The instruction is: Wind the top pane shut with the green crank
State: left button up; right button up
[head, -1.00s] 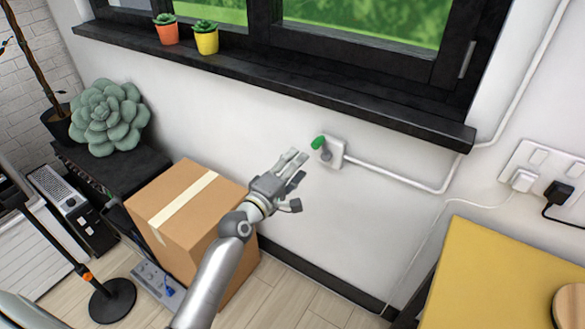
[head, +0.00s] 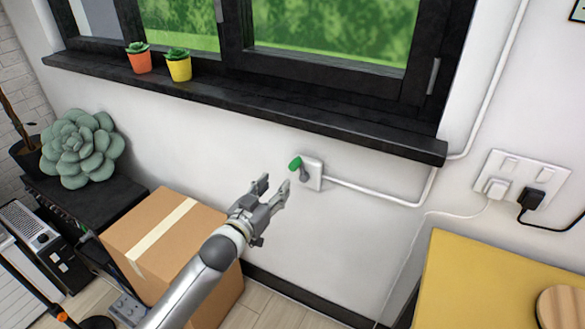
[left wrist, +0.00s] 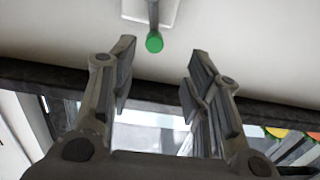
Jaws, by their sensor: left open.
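The green crank handle (head: 295,163) sticks out from a white wall box (head: 312,173) below the window sill. In the left wrist view the green knob (left wrist: 154,42) is seen nearly end-on, with its grey arm above it, just beyond and between the fingertips. My left gripper (head: 275,187) is open and empty, a little below and left of the crank, apart from it. Its two spread fingers also show in the left wrist view (left wrist: 158,50). The window (head: 330,35) is at the top; its top pane is not clearly in view. My right gripper is not in view.
The dark sill (head: 250,105) juts out above the crank and carries an orange pot (head: 139,63) and a yellow pot (head: 179,70). A cardboard box (head: 165,245) stands under my left arm. A yellow table (head: 470,270) is at right. A white conduit (head: 375,191) runs right from the wall box.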

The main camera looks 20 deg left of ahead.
aim_at(292, 168)
pick_arm(q)
jog(key=w+m+b, duration=0.1)
jog(key=w+m, duration=0.1)
jog(key=w, duration=0.1)
jog(key=w+d+m+b, duration=0.1)
jog(key=w+m, duration=0.2)
jog(key=w, duration=0.1)
jog(key=w+d+m+b, duration=0.1)
jog(key=w+m, duration=0.2)
jog(key=shift+w+d+r, duration=0.1)
jog(key=shift+w+d, duration=0.1)
jog(key=shift+d, duration=0.05)
dwell(0.3)
grip_shut()
